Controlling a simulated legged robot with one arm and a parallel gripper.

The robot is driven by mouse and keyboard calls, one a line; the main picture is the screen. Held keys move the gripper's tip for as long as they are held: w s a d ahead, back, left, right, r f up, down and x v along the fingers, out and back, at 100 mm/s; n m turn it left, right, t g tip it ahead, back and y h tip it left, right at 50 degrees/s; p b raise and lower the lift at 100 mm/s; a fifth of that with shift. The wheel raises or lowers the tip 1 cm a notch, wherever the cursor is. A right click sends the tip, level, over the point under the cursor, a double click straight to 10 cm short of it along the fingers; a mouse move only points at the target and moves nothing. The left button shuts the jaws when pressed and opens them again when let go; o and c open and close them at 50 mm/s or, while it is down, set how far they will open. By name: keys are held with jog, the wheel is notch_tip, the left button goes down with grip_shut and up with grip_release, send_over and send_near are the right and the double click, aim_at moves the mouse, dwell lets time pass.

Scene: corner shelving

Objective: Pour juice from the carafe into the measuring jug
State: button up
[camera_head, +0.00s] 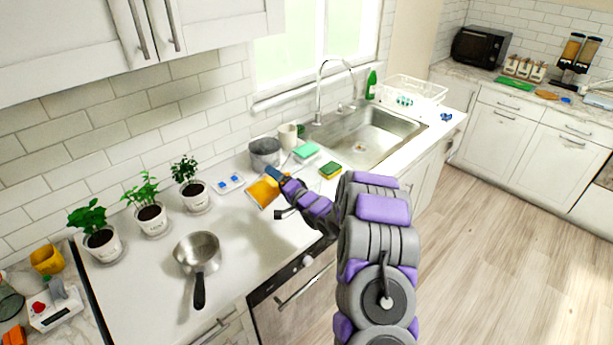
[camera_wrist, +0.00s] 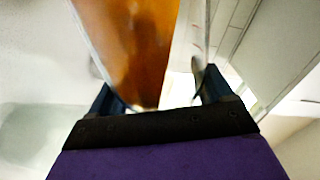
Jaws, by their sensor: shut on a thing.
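The carafe (camera_head: 262,191), with orange juice inside, is at my gripper (camera_head: 279,177) above the counter in the head view. It looks tilted. In the wrist view the orange carafe (camera_wrist: 128,45) fills the upper middle, between the dark fingers of my gripper (camera_wrist: 158,95). My gripper is shut on it; the exact contact is hard to see. A grey cylindrical vessel (camera_head: 265,150) stands behind the carafe; I cannot tell whether it is the measuring jug. No juice stream is clearly visible.
A saucepan (camera_head: 197,252) and potted plants (camera_head: 152,214) stand to the left. The counter (camera_head: 255,250) right of the saucepan is clear.

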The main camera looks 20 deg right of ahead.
jog(key=shift+a+r, duration=0.1)
jog(key=shift+r, duration=0.05)
jog(key=shift+w+d+m+p, duration=0.3)
jog(key=shift+d+m+p, duration=0.65)
jog(key=shift+p, duration=1.45)
dwell(3.0)
jog(key=shift+a, duration=0.15)
